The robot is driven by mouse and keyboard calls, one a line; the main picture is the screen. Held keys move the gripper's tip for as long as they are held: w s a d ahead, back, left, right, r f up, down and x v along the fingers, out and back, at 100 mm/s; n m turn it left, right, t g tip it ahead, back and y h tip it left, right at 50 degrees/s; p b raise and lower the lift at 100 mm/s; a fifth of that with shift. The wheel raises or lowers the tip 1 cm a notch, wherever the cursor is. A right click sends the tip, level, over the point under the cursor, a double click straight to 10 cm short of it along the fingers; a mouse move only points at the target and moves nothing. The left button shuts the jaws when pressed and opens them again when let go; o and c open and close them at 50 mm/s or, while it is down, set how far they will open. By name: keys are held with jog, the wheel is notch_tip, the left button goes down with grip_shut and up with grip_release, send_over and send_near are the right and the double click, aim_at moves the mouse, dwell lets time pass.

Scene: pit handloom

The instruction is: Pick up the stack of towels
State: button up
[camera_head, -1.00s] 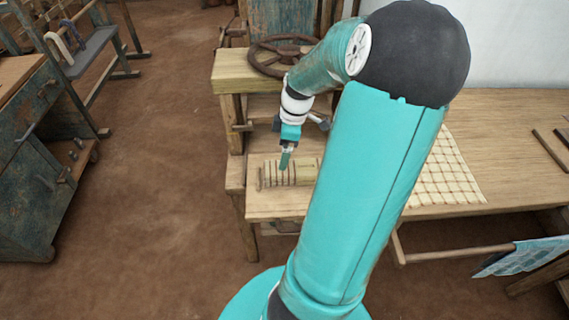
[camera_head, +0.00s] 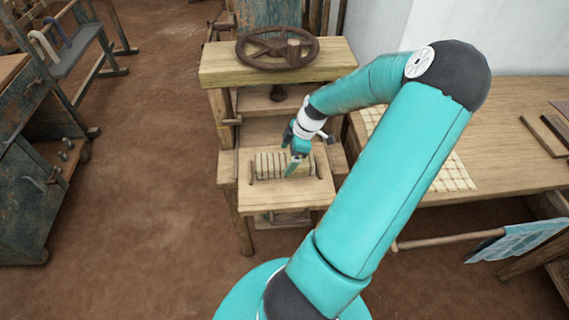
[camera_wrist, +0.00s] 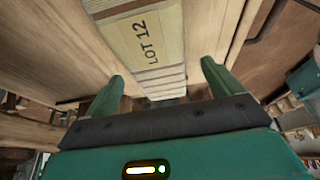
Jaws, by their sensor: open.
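The stack of towels (camera_head: 268,165) is a pale, dark-striped bundle lying on a wooden tray-like board (camera_head: 285,196) with end handles. In the wrist view the stack (camera_wrist: 150,42) shows close up, with a yellowish "LOT 12" label on its face. My gripper (camera_head: 294,169) is just above the right part of the stack in the head view and hides some of it. In the wrist view my gripper (camera_wrist: 163,80) is open, and the stack extends between and beyond its two green fingers. Nothing is held; whether the fingertips touch the stack I cannot tell.
A wooden stand with a dark wheel (camera_head: 278,48) rises behind the board. A bench (camera_head: 500,110) at right carries a gridded cloth (camera_head: 450,172) and dark bars. Blue cloth (camera_head: 515,240) hangs below it. A blue-painted cabinet (camera_head: 20,200) is at left; brown floor lies clear between.

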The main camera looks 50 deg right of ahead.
aim_at(285, 159)
jog(key=x, duration=0.5)
jog(key=shift+w+d+f, duration=0.1)
jog(key=shift+w+d, duration=0.05)
jog(key=c, duration=1.1)
